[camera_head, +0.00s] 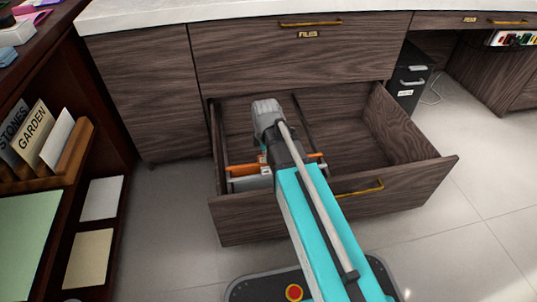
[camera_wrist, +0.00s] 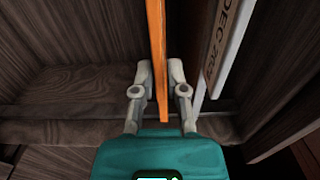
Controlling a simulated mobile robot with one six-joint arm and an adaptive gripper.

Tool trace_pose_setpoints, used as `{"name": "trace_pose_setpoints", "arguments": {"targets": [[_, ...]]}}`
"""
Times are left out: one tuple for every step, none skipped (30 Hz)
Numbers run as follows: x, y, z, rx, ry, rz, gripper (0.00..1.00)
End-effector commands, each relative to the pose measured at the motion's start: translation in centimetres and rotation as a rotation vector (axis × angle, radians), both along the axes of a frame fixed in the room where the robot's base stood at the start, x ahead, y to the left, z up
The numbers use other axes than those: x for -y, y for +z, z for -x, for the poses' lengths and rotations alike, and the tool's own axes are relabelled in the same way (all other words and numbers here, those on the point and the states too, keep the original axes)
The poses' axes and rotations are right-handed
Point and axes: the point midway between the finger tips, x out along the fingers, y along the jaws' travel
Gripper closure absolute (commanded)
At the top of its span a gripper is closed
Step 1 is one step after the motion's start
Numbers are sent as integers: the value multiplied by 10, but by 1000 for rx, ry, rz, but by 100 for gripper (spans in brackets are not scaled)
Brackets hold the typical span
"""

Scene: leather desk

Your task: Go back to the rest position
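My gripper (camera_wrist: 160,72) is down inside the open drawer (camera_head: 405,195) of the desk. In the wrist view its two grey fingers stand on either side of an upright orange file (camera_wrist: 157,40), very close to its faces. I cannot tell whether they press on it. In the head view the orange file (camera_head: 243,170) shows near the front left of the drawer, and my own arm hides the fingers.
A pale file marked "DEC" (camera_wrist: 229,45) stands just right of my fingers. The drawer's right part is empty. A wooden shelf (camera_head: 75,155) with upright folders is at the left. A black cabinet (camera_head: 408,80) stands under the desk.

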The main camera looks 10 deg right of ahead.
Motion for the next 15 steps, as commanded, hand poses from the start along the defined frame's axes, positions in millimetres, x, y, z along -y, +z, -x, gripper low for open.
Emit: {"name": "trace_pose_setpoints", "arguments": {"targets": [[0,0,0,0,0,0,65],[0,0,0,0,0,0,60],[0,0,0,0,0,0,52],[0,0,0,0,0,0,49],[0,0,0,0,0,0,49],[0,0,0,0,0,0,49],[0,0,0,0,0,0,49],[0,0,0,0,0,0,49],[0,0,0,0,0,0,49],[0,0,0,0,0,0,49],[0,0,0,0,0,0,49],[0,0,0,0,0,0,49],[0,0,0,0,0,0,49],[0,0,0,0,0,0,49],[0,0,0,0,0,0,49]]}}
